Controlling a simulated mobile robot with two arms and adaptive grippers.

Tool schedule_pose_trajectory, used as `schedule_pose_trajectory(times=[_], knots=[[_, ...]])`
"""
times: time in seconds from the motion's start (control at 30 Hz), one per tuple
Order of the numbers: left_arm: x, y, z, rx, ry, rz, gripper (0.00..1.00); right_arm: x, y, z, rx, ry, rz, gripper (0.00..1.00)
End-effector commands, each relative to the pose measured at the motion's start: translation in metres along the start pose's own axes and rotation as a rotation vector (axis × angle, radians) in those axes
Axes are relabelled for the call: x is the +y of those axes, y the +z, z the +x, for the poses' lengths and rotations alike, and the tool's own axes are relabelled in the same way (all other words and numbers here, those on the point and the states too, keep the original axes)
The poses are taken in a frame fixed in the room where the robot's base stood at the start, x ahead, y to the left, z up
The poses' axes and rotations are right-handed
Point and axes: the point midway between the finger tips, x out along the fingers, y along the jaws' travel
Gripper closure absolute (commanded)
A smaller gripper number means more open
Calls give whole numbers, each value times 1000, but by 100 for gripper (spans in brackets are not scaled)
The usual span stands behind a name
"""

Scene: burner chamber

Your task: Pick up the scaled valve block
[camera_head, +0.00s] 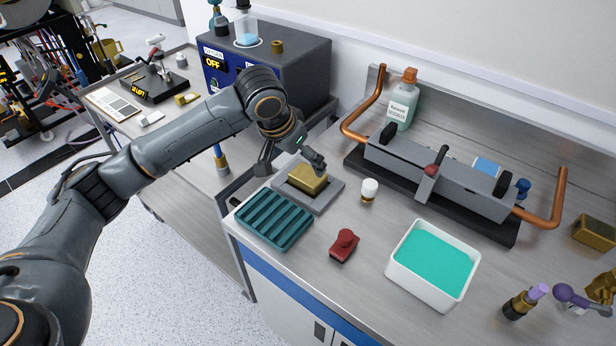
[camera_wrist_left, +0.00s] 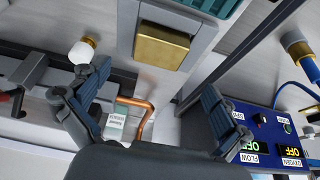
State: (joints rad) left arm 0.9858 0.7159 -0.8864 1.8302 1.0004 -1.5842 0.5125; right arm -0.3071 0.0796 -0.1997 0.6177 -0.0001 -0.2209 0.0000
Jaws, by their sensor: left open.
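A brass-coloured block (camera_head: 307,180), which looks like the valve block, sits on a grey plate (camera_head: 326,199) on the bench. In the left wrist view the block (camera_wrist_left: 162,47) shows beyond the fingers, near the top middle. My left gripper (camera_head: 292,164) is open and above the block, with its fingers spread. The left wrist view shows the fingers (camera_wrist_left: 155,85) apart, with nothing between them. I cannot tell whether they touch the block in the head view. My right gripper is not in view.
A teal ribbed tray (camera_head: 273,219) lies in front of the plate. A grey burner fixture (camera_head: 438,181) with copper pipes is behind. Another brass block (camera_head: 594,233) is far right.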

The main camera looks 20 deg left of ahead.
Motion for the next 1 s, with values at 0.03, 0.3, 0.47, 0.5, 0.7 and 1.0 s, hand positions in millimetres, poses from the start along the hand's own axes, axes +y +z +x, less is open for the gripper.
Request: schedule_pose_trajectory(times=[0.03, 0.3, 0.47, 0.5, 0.7, 1.0], knots=[[1, 0, 9, -3, 2, -1, 0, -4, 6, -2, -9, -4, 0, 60], [0, 0, 32, -1, 0, 1, 0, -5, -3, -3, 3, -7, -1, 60], [2, -1, 53, -3, 1, 1, 0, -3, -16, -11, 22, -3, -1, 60], [2, -1, 59, -2, 1, 0, 0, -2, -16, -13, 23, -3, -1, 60], [2, 0, 79, 1, 1, 2, 0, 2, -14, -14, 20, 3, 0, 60], [2, 0, 80, 2, 0, 2, 16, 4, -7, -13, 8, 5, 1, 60]])
